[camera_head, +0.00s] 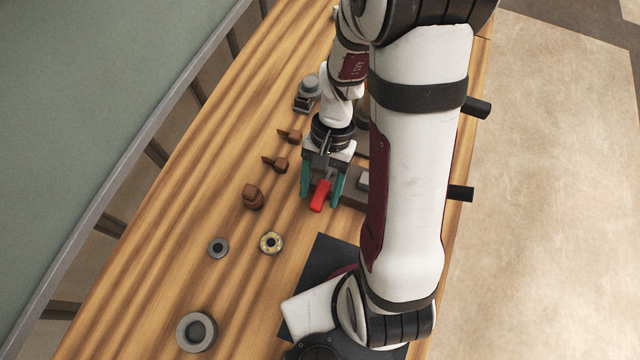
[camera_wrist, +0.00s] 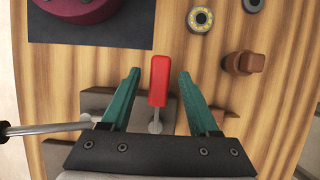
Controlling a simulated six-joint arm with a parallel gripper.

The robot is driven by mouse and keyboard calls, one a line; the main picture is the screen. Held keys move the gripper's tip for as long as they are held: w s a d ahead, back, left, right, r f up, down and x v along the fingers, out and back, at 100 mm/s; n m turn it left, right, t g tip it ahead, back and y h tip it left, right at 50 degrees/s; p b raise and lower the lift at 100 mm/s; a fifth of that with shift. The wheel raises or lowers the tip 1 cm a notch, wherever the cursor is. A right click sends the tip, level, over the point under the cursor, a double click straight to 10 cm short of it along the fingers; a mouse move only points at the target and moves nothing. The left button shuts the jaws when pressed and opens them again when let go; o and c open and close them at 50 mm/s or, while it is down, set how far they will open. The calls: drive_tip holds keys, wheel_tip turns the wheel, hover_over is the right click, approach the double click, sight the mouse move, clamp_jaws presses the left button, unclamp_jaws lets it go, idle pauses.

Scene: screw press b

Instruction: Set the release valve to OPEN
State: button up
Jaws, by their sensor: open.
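The release valve shows as a red lever handle (camera_head: 320,195) beside a grey metal block (camera_head: 354,196) on the wooden bench. In the wrist view the red handle (camera_wrist: 159,80) points away from my gripper, with a pale round pivot (camera_wrist: 155,127) at its near end. My gripper (camera_head: 320,192) is open, its two teal fingers on either side of the handle with a gap at each side. In the wrist view my gripper (camera_wrist: 157,84) also frames the handle. No OPEN marking is readable, and much of the press is hidden behind my arm.
Brown knobs (camera_head: 253,196) stand left of my gripper. A grey ring (camera_head: 218,248), a bearing (camera_head: 271,243) and a larger ring (camera_head: 197,332) lie nearer the front. A metal rod (camera_wrist: 45,129) reaches in from the left in the wrist view. The bench's left side is mostly clear.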

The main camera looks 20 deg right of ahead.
clamp_jaws()
idle(1.4)
